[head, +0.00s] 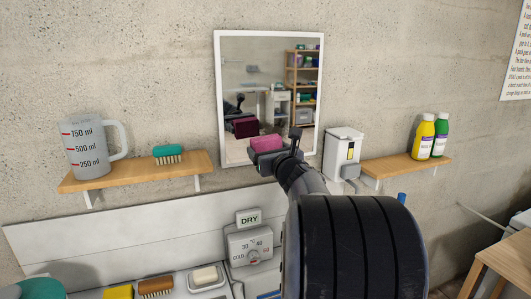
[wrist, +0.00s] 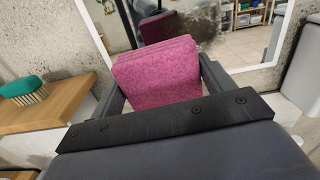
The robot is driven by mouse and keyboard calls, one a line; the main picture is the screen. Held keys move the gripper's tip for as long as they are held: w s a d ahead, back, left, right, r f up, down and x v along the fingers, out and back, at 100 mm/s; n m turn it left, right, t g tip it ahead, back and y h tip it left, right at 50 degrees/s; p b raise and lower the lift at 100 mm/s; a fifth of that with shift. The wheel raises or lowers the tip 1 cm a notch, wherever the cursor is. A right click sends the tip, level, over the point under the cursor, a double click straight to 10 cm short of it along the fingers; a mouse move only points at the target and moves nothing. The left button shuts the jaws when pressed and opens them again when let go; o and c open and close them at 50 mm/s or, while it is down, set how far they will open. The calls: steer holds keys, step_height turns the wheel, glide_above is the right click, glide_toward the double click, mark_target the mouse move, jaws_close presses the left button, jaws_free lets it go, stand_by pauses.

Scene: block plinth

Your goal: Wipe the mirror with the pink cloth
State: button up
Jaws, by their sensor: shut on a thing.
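The mirror (head: 247,80) hangs on the wall in a white frame and reflects shelves and my arm. A dark smudge (wrist: 192,32) shows on its glass in the wrist view. My gripper (head: 266,147) is in front of the mirror's lower part, shut on the pink cloth (wrist: 157,68). The folded cloth also shows in the head view (head: 266,142), overlapping the mirror's lower edge. I cannot tell whether the cloth touches the glass.
A wooden shelf (head: 137,177) at left holds a measuring jug (head: 92,150) and a teal brush (head: 168,154). A white dispenser (head: 343,150) hangs close right of the mirror. A right shelf (head: 405,165) holds yellow and green bottles. A soap dish (head: 206,279) lies below.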

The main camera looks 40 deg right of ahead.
steer(key=shift+p+x, duration=0.6)
steer(key=shift+x, duration=2.55)
steer(key=shift+x, duration=1)
steer(key=shift+r, duration=0.1)
steer(key=s+d+p, duration=0.3)
steer(key=d, duration=0.8)
steer(key=shift+d+p, duration=0.35)
steer(key=shift+p, duration=0.05)
steer(key=shift+a, duration=0.1)
